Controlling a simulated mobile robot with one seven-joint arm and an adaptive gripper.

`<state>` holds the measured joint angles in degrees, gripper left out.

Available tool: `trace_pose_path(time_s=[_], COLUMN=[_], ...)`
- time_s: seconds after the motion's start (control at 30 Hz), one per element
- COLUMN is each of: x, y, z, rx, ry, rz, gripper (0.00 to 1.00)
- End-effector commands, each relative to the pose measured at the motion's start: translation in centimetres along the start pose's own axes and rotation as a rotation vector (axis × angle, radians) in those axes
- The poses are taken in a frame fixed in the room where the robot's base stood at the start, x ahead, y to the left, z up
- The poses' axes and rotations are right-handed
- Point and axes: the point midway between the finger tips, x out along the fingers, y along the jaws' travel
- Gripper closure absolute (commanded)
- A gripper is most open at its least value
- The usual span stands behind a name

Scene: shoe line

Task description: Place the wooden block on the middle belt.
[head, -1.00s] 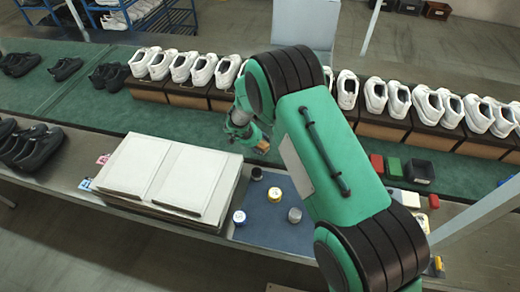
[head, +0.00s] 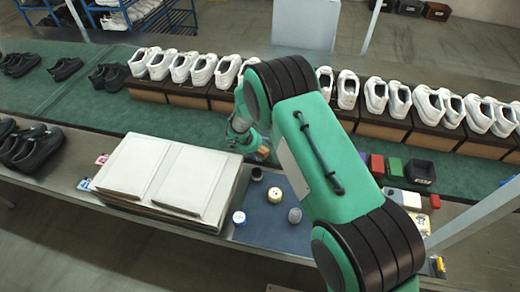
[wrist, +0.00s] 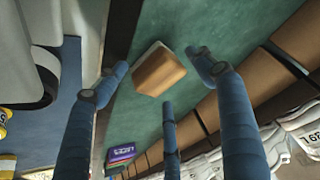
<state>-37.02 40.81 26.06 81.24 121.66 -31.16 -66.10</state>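The wooden block (head: 263,152) is small and tan. In the wrist view the block (wrist: 160,72) sits among the fingertips of my gripper (wrist: 160,75), slightly tilted, with a pale side face showing. The blue fingers are closed in around it; their exact contact is hard to see. In the head view my gripper (head: 250,145) hangs over the near side of the green belt (head: 175,118), which I take for the middle belt. The green belt surface (wrist: 235,30) shows behind the block in the wrist view, and the block looks held above it.
White shoes on brown boxes (head: 430,133) line the belt's far side. Pale boards (head: 165,175) and a blue mat (head: 265,232) with several small jars lie nearer. Small red (head: 376,165), green (head: 395,167) and black (head: 420,171) containers stand right.

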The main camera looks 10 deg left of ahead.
Motion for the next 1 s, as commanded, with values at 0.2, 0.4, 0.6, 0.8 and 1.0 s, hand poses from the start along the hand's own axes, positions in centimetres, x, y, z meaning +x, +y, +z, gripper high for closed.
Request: trace_pose_path(time_s=[0.2, 0.4, 0.6, 0.8, 1.0], x=[0.0, -1.0, -3.4, -6.8, -9.9], y=[0.0, 0.0, -0.1, -0.1, -0.1], z=[0.0, -0.1, -0.1, -0.2, -0.1], rx=[0.0, 0.0, -0.001, -0.001, -0.001], ry=[0.0, 0.0, 0.0, 0.001, 0.0], rz=[0.0, -0.001, -0.002, -0.001, -0.001], gripper=[0.31, 0.31, 0.31, 0.31, 0.31])
